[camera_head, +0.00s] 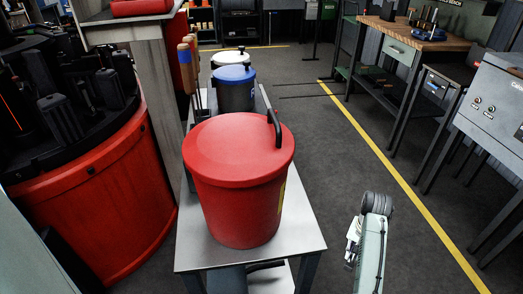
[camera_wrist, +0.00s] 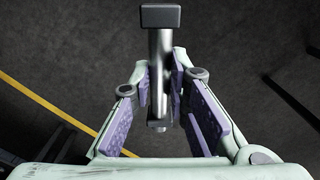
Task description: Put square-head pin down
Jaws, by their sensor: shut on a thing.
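The square-head pin (camera_wrist: 161,70) is a grey metal rod with a dark square head, seen at the top of the wrist view. My gripper (camera_wrist: 162,88) is shut on its shaft, between the purple finger pads. The head points away from my palm, and the pin's lower end shows between the fingers. In the head view my arm is at the lower right, beside the metal trolley. The pin cannot be made out there.
A red lidded bucket (camera_head: 238,180) stands on the grey trolley (camera_head: 205,252), with blue-lidded (camera_head: 235,88) and white-lidded containers behind it. A red round machine (camera_head: 110,200) is at the left. Workbenches (camera_head: 425,38) line the right. The floor with the yellow line (camera_head: 400,181) is clear between.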

